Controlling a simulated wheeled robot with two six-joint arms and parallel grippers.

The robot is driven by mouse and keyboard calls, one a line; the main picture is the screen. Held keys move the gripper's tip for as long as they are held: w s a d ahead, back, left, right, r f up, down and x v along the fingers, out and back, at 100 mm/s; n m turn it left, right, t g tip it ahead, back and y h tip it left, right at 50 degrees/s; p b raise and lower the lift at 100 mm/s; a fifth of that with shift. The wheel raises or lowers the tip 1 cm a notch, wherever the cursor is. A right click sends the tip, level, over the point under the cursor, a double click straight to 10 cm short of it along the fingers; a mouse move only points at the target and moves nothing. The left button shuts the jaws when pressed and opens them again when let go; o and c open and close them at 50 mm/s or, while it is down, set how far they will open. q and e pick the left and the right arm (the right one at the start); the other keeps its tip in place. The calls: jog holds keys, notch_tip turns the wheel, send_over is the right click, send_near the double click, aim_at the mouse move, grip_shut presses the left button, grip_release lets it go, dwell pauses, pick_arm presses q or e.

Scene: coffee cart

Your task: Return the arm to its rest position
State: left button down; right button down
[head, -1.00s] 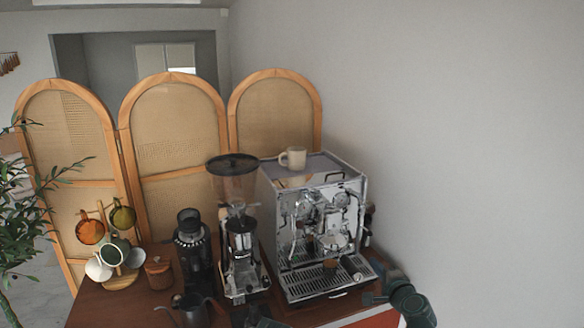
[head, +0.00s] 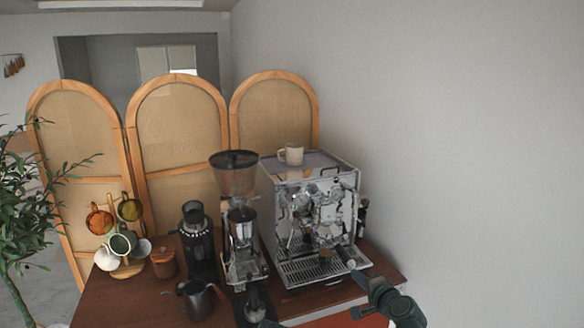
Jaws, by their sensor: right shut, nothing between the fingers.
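My right arm comes in from the lower right, in front of the espresso machine (head: 312,215). My right gripper (head: 362,312) is small in view at the front right of the cart top (head: 130,297). It is shut and holds nothing. It is apart from the machine's body, in front of the drip tray's right end. Part of the arm overlaps the machine's front right corner. My left gripper is not in view.
A grinder (head: 236,180), a smaller black grinder (head: 197,240) and a dark kettle (head: 196,298) stand left of the machine. A mug tree (head: 124,268) and brown jar (head: 163,263) are farther left. A beige mug (head: 291,153) sits on the machine. A wall (head: 480,150) is at right.

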jog(key=s+a+f+n+g, duration=0.9)
jog(key=s+a+f+n, duration=0.25)
jog(key=a, duration=0.25)
jog(key=s+f+n+g+h, duration=0.2)
jog(key=s, duration=0.5)
jog(key=s+d+f+n+g+h, duration=0.1)
jog(key=s+n+g+h, duration=0.2)
jog(key=s, duration=0.4)
jog(key=shift+d+f+h, duration=0.3)
jog(key=shift+f, duration=0.05)
jog(key=shift+n, duration=0.25)
